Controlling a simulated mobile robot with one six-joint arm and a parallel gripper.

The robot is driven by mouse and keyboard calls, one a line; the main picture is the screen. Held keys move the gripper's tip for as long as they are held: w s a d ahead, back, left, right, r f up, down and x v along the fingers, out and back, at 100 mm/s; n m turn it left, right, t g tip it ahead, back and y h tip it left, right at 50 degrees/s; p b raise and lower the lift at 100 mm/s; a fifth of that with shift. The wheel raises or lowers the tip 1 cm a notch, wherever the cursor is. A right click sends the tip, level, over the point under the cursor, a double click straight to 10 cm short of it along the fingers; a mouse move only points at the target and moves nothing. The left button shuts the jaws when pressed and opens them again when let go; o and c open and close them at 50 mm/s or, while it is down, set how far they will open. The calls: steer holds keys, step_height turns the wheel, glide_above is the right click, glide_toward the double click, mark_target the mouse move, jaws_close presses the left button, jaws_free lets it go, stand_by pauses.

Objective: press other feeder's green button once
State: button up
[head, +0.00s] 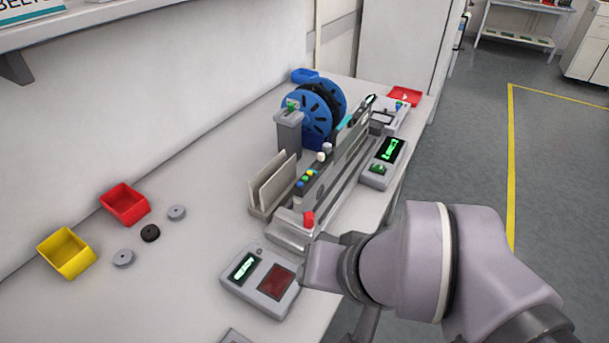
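A grey feeder (338,165) stands on the bench with blue reels (306,112) at its back. I cannot clearly make out a second feeder. My gripper (320,266) is at the end of my arm, near the bench's front edge, in front of the feeder's near end and apart from the buttons. Its fingers cannot be made out.
A grey box with a display and dark red pad (275,282) lies close to my gripper. A box with a green-lit display (391,150) stands right of the feeder. Yellow (66,254) and red (125,204) bins and several discs lie left. The floor at right is clear.

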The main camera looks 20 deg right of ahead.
jaws_close()
stand_by(1.7)
